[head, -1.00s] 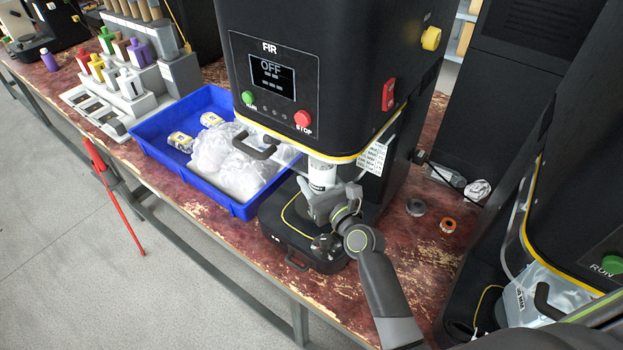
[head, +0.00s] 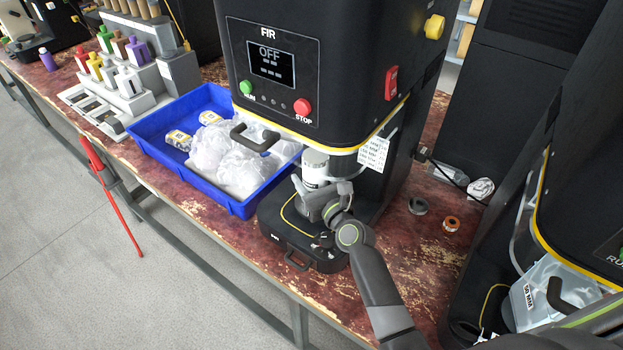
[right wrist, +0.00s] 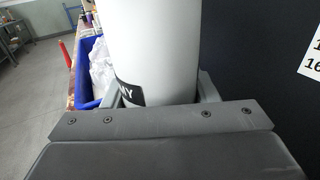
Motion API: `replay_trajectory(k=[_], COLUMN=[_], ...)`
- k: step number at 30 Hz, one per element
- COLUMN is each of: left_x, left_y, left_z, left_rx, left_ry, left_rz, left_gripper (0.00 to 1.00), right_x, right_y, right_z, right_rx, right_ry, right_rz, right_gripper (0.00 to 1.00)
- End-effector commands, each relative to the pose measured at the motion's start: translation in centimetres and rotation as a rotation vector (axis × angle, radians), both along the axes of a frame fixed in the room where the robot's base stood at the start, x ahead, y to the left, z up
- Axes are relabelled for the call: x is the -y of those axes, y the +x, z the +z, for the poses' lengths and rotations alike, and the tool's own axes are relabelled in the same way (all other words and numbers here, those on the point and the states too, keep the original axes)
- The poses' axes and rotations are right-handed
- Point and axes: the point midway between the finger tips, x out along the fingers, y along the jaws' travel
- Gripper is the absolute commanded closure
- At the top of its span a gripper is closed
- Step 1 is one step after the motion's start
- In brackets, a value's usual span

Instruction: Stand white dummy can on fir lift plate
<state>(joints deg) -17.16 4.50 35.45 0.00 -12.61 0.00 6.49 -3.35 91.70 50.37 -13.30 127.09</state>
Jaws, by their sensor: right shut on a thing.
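The white dummy can (head: 315,170) stands upright under the head of the FIR seamer (head: 262,85), above its black base (head: 278,232). My right gripper (head: 318,200) is shut around the can's lower part. In the right wrist view the can (right wrist: 155,45) fills the space between the fingers, with part of a black label showing. The fir lift plate is hidden behind my gripper and the can, so I cannot tell whether the can touches it. My left gripper is not in view.
A black handle (head: 255,138) juts from the seamer's front. A grey ring (head: 417,205) and an orange ring (head: 451,224) lie on the bench to the right. Another seamer stands at far right.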

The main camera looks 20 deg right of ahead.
Motion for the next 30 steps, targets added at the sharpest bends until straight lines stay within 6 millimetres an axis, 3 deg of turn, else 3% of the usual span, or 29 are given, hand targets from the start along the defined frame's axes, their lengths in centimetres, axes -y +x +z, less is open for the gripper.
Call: replay_trajectory(k=[1,2,7,18,23,30], left_x=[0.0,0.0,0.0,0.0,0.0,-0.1], left_y=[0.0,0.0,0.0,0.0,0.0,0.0], left_z=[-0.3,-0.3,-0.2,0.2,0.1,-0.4], left_rx=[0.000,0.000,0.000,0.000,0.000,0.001], left_ry=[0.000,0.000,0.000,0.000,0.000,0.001], left_rz=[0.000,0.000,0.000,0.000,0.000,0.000], left_gripper=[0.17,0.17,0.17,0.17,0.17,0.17], right_x=[0.0,0.0,0.0,0.0,0.5,1.6], right_y=[0.0,0.0,0.0,-0.1,-2.3,-7.1], right_z=[-0.3,-0.3,-0.2,0.2,0.0,-0.1], right_rx=[0.001,0.000,0.000,0.000,-0.002,-0.002], right_ry=[0.000,0.001,0.000,0.000,0.002,0.002], right_rz=[0.000,0.000,0.000,0.000,-0.001,-0.002], right_gripper=[0.75,0.46,0.25,0.25,0.25,0.25])
